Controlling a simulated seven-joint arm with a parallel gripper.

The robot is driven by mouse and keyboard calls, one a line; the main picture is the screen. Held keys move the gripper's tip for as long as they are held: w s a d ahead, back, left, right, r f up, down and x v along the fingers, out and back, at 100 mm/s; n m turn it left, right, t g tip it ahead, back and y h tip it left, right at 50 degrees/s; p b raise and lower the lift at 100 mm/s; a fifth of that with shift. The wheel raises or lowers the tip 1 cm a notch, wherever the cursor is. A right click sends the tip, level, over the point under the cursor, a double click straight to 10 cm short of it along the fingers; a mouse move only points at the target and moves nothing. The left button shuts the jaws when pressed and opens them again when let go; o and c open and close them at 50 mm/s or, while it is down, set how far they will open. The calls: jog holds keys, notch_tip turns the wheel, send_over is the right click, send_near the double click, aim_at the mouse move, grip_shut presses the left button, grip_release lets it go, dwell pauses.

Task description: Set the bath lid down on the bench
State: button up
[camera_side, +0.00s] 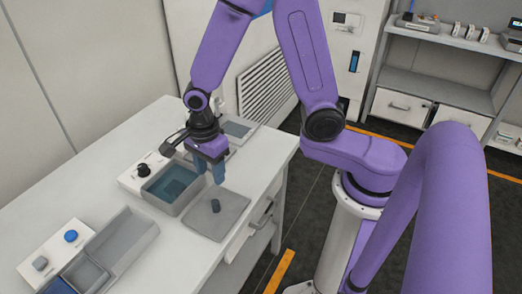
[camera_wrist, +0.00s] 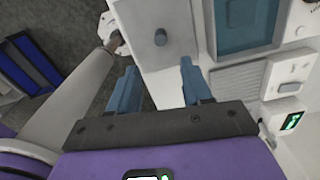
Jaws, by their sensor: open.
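The bath lid (camera_side: 230,219) is a flat grey plate with a dark knob (camera_side: 215,206). It lies on the white bench (camera_side: 122,158) just to the right of the open bath (camera_side: 163,201), which shows blue-green inside. In the wrist view the lid (camera_wrist: 176,20) is at the top, beside the bath (camera_wrist: 222,52). My gripper (camera_side: 209,179) has blue fingers pointing down. It is open and empty, above the lid's far part and apart from the knob. In the wrist view the fingers (camera_wrist: 158,72) are spread wide with nothing between them.
A control box with a black knob (camera_side: 143,170) stands left of the bath. A grey divided tray (camera_side: 125,238) and a box with blue and grey knobs (camera_side: 55,250) are at the near left. Another low unit (camera_side: 238,130) sits behind my gripper. The bench's right edge is close to the lid.

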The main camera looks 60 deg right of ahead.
jog(key=s+d+r+n, duration=0.2)
jog(key=s+n, duration=0.4)
jog(key=n, duration=0.4)
jog(key=s+d+r+n, duration=0.2)
jog(key=s+r+n, duration=0.2)
jog(key=n, duration=0.7)
jog(key=s+d+r+n, duration=0.2)
jog(key=s+r+n, duration=0.2)
jog(key=s+n, duration=0.4)
jog(key=n, duration=0.3)
jog(key=shift+s+d, duration=0.2)
jog(key=shift+d, duration=0.15)
